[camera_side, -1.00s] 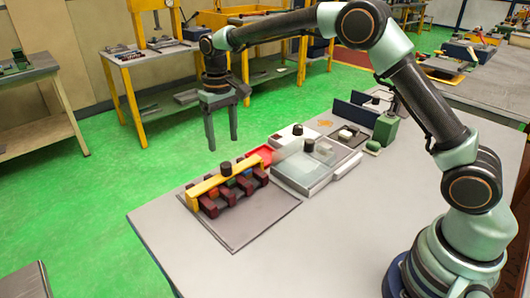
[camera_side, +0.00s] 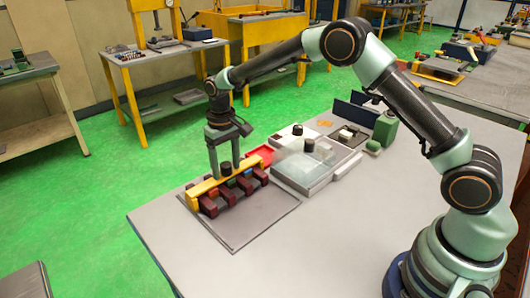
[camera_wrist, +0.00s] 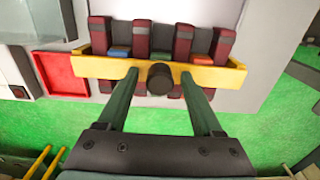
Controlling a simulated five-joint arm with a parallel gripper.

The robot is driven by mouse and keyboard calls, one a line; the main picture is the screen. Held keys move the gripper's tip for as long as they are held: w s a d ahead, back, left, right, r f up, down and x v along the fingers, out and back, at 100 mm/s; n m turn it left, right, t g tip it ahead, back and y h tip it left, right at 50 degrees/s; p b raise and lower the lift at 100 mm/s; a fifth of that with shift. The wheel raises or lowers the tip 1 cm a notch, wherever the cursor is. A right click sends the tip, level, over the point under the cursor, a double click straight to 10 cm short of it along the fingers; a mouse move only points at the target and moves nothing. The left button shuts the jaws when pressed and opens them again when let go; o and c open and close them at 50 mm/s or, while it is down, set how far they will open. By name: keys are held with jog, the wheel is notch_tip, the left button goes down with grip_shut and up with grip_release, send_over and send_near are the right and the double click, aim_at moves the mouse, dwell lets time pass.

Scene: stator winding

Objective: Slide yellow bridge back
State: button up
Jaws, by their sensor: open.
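The yellow bridge (camera_side: 204,185) is a long bar along the far edge of the dark red stator blocks (camera_side: 228,196), with a black knob (camera_side: 226,169) at its middle. In the wrist view the yellow bridge (camera_wrist: 205,75) runs across the picture, with the black knob (camera_wrist: 160,79) at its centre. My gripper (camera_side: 226,176) is over the bridge, fingers pointing down. In the wrist view my gripper (camera_wrist: 160,82) is open, one finger on each side of the knob with visible gaps. Whether the fingertips touch the bridge cannot be told.
The blocks sit on a grey mat (camera_side: 245,232) on the table. A red tray (camera_side: 262,154) lies just behind. A pale case with a clear lid (camera_side: 302,172) stands to the right. The table front (camera_side: 320,245) is clear.

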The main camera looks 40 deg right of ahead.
jog(key=shift+f, duration=0.2)
jog(key=c, duration=0.9)
jog(key=shift+s+f, duration=0.1)
jog(key=shift+c, duration=0.2)
jog(key=shift+s, duration=0.1)
jog(key=shift+s+a, duration=0.1)
jog(key=shift+s, duration=5.7)
jog(key=o, duration=0.9)
jog(key=shift+s, duration=0.1)
jog(key=shift+o, duration=0.2)
notch_tip(320, 180, up, 6)
jog(key=shift+r, duration=0.2)
